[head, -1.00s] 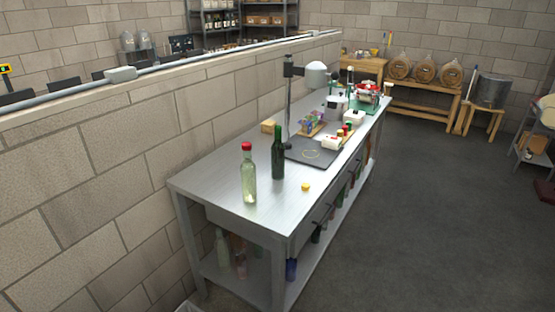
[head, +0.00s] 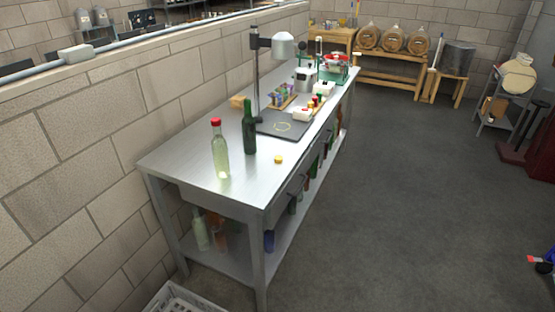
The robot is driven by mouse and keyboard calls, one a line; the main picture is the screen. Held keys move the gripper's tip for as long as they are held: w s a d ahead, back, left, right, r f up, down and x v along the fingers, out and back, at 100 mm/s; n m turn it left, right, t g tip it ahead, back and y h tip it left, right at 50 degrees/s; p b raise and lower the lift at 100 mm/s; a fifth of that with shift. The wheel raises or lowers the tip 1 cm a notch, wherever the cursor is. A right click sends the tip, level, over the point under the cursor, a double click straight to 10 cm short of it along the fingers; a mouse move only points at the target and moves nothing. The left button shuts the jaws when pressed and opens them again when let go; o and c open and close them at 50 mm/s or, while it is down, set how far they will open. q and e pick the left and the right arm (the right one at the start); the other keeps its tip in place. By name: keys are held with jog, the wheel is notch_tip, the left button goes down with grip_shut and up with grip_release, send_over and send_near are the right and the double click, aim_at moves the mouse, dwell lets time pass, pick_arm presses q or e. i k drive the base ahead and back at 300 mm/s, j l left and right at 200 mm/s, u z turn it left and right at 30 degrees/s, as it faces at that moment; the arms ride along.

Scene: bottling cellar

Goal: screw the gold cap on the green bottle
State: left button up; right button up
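The green bottle (head: 249,128) stands upright on the steel workbench (head: 200,188). No cap shows clearly on its top at this size. The gold cap (head: 278,160) lies on the bench top, to the right of the green bottle and nearer the bench's front edge, apart from it. A clear bottle with a red cap (head: 220,150) stands upright to the left of the green bottle.
A dark mat (head: 285,122) with a stand and lamp-like head (head: 283,46) lies behind the green bottle. Several small items and racks fill the far bench. A white crate (head: 185,299) sits on the floor at the near left. Open floor (head: 400,190) lies to the right.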

aim_at(248, 123)
jog(key=i+l+u, duration=0.1)
jog(key=l, duration=0.3)
jog(key=i+l, duration=0.3)
jog(key=i+l+u, duration=0.15)
jog(key=l, duration=0.3)
jog(key=i+l+u, duration=0.1)
jog(key=i+l, duration=0.15)
jog(key=l, duration=0.2)
jog(key=i+l+u, duration=0.1)
jog(key=l, duration=0.3)
jog(key=i+l, duration=0.2)
jog(key=l, duration=0.25)
jog(key=i+l+u, duration=0.15)
jog(key=l, duration=0.3)
jog(key=i+l+u, duration=0.1)
jog(key=l, duration=0.35)
